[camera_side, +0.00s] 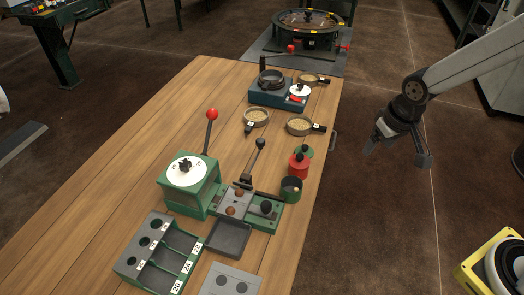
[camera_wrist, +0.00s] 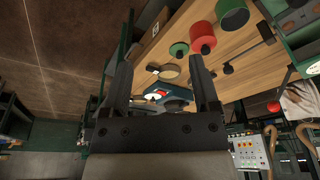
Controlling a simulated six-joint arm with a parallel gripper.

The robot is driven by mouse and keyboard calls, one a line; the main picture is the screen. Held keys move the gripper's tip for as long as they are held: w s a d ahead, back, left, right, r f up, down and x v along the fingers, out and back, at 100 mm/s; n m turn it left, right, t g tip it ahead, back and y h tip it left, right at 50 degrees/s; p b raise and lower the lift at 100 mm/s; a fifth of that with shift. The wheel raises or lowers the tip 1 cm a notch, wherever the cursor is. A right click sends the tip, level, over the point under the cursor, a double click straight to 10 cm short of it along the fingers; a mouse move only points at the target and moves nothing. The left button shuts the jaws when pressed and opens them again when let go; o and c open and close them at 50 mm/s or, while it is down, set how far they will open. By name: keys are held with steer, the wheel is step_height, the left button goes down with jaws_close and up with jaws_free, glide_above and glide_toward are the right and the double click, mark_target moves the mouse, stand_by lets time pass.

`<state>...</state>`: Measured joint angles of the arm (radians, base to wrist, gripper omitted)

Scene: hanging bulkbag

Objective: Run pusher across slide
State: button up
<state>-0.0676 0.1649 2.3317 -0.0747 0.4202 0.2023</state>
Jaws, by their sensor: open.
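The green press-like machine (camera_side: 188,188) stands on the wooden table with a white dial and a red-knobbed lever. At its right base is a grey slide plate (camera_side: 235,203) with brown round pieces in it. A black-balled lever (camera_side: 254,160) rises behind the plate. My gripper (camera_side: 396,153) is open and empty, in the air right of the table and well away from the slide. Its two fingers show apart in the wrist view (camera_wrist: 162,62), where I cannot make out the slide.
A red canister (camera_side: 298,167) and a dark green open cup (camera_side: 291,189) stand right of the slide. A grey tray (camera_side: 228,238) and a labelled compartment box (camera_side: 158,255) lie in front. Pans (camera_side: 299,125) and a blue-based device (camera_side: 279,93) are farther back.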

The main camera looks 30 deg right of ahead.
steer(key=w+a+f+m, duration=0.1)
steer(key=w+a, duration=0.3)
steer(key=w, duration=0.4)
steer(key=w+a+f+m, duration=0.1)
steer(key=w+a, duration=0.3)
steer(key=w, duration=0.3)
steer(key=m+t+h, duration=0.1)
steer(key=m+h, duration=0.1)
steer(key=m, duration=0.1)
glide_toward(260, 140)
steer(key=shift+f, duration=0.5)
steer(key=shift+d+f, duration=0.1)
steer(key=shift+f, duration=0.05)
steer(key=shift+x, duration=3.75)
steer(key=shift+w, duration=0.1)
steer(key=shift+c, duration=0.2)
jaws_close()
